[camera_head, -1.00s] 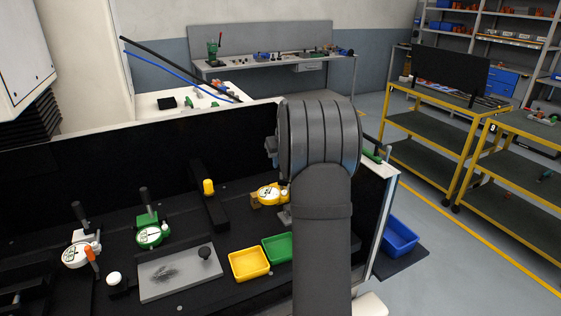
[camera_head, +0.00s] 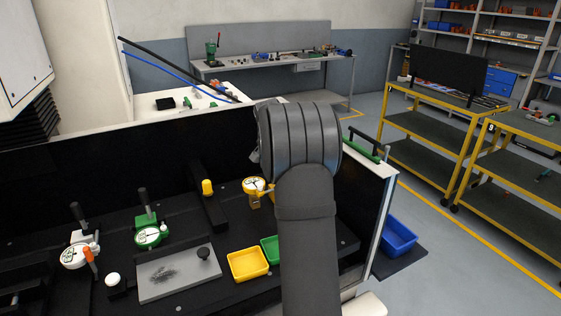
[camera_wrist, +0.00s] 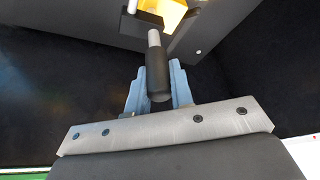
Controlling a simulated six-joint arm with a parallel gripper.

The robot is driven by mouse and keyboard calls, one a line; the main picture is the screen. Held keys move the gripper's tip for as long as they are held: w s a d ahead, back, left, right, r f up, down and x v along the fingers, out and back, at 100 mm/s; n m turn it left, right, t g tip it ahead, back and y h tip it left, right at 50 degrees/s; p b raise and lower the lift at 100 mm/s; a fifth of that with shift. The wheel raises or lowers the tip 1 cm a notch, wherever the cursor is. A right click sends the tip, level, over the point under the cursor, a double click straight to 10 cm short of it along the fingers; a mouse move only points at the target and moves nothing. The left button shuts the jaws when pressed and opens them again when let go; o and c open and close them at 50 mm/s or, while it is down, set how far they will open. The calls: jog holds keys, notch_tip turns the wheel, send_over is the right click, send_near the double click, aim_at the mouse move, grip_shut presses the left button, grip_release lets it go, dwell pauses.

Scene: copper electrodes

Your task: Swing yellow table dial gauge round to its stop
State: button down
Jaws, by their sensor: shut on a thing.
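The yellow dial gauge (camera_head: 253,186) with its white face is on the black bench, just left of my arm in the head view. My arm hides its right side. In the wrist view, my gripper (camera_wrist: 158,84) has its blue-grey fingers on either side of a black handle (camera_wrist: 157,66) with a light metal rod, and is shut on it. The rod runs up towards a yellow part (camera_wrist: 170,12) at the top edge of that view. The gripper's fingers are hidden behind my arm in the head view. The stop cannot be made out.
A green dial gauge (camera_head: 148,236) and a white dial gauge (camera_head: 75,255) stand to the left. A yellow tray (camera_head: 248,263) and a green tray (camera_head: 269,250) lie in front. A dark back wall (camera_head: 120,184) bounds the bench.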

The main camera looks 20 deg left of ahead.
jog(key=shift+r+m, duration=0.1)
jog(key=shift+m, duration=0.3)
jog(key=c, duration=1.3)
grip_release()
jog(key=shift+o, duration=0.2)
jog(key=v, duration=1.7)
jog(key=shift+a, duration=0.25)
jog(key=shift+s, duration=0.1)
jog(key=x, duration=1.7)
jog(key=shift+d, duration=0.25)
